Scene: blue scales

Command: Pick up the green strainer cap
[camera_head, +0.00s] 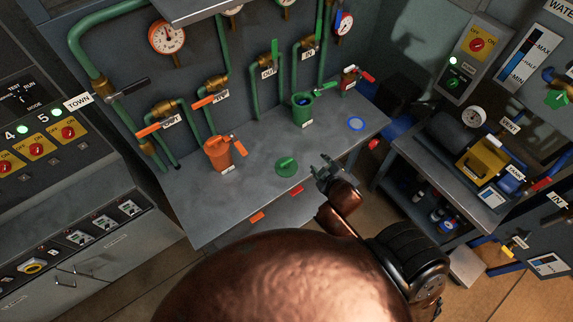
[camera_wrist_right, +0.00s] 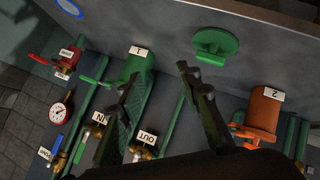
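The green strainer cap (camera_head: 287,166) is a round disc with a raised grip on top. It lies on the grey workbench (camera_head: 255,190), near the front edge. In the right wrist view the cap (camera_wrist_right: 214,43) is beyond the fingers, up and to the right. My right gripper (camera_head: 324,167) is just right of the cap in the head view, apart from it. Its two fingers (camera_wrist_right: 157,76) are spread in the wrist view, with nothing held between them. My left gripper is out of view.
An orange strainer (camera_head: 217,153), labelled 2, stands left of the cap. An open green strainer (camera_head: 301,110), labelled 1, stands behind it. A blue ring (camera_head: 356,123) lies at the bench's right end. Pipes, valves and gauges line the back. Bare bench surrounds the cap.

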